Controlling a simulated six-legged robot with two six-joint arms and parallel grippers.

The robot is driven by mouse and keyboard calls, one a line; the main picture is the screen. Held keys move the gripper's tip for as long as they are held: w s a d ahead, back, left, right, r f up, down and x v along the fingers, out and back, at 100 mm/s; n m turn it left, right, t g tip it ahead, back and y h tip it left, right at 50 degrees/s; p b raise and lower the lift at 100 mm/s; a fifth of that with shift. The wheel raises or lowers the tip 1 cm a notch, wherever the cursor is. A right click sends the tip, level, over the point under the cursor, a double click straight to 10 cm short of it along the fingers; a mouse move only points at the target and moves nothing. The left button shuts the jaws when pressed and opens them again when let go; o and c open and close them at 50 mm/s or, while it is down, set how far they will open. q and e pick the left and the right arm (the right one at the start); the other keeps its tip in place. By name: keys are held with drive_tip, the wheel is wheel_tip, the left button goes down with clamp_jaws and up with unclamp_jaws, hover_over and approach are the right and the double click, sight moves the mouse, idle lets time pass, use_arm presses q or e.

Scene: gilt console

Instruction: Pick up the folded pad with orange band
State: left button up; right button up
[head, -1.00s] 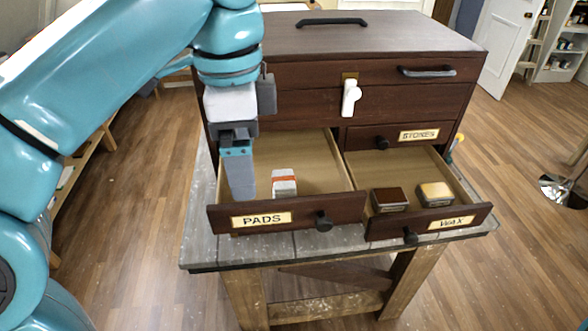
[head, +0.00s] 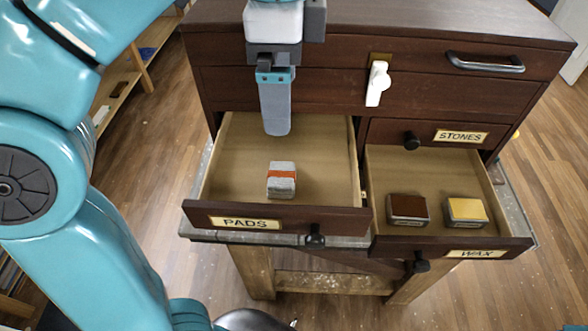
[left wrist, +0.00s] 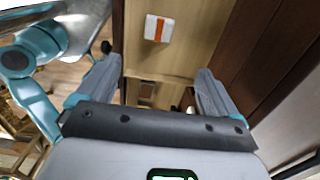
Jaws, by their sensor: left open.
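The folded pad with orange band (head: 282,180) is a small grey-white block with an orange stripe around its middle. It lies on the floor of the open drawer labelled PADS (head: 235,165), near the drawer's front. It also shows near the top of the left wrist view (left wrist: 158,29). My left gripper (head: 276,130) is above the back part of this drawer, apart from the pad. In the left wrist view my left gripper (left wrist: 152,80) has its two fingers wide apart with nothing between them. My right gripper is not in view.
The open WAX drawer (head: 420,170) beside it holds a dark brown block (head: 408,209) and a yellow-topped block (head: 466,211). The STONES drawer (head: 445,133) is closed. A white latch (head: 377,83) hangs on the chest front. The PADS drawer is otherwise empty.

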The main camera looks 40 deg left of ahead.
use_arm(q)
wheel_tip(320, 180, down, 6)
drive_tip(key=a+b, duration=0.2)
drive_tip(key=b, duration=0.3)
hover_over(277, 173)
wheel_tip(277, 173, down, 5)
drive_tip(key=shift+w+r+b, duration=0.1)
drive_tip(key=shift+r+b, duration=0.05)
drive_tip(key=shift+b, duration=0.25)
drive_tip(key=shift+a+f, duration=0.25)
drive_tip(key=f, duration=0.4)
drive_tip(key=shift+s+d+f, duration=0.2)
drive_tip(key=shift+d+f, duration=0.05)
drive_tip(key=shift+d, duration=0.15)
drive_tip(key=shift+a+f, duration=0.3)
drive_tip(key=shift+a, duration=0.05)
drive_tip(key=shift+d, duration=0.25)
drive_tip(key=shift+c, duration=0.9)
drive_tip(key=shift+d, duration=0.1)
drive_tip(key=c, duration=0.9)
drive_tip(key=shift+o, duration=0.2)
drive_tip(key=shift+a, duration=0.25)
drive_tip(key=shift+d+r, duration=0.1)
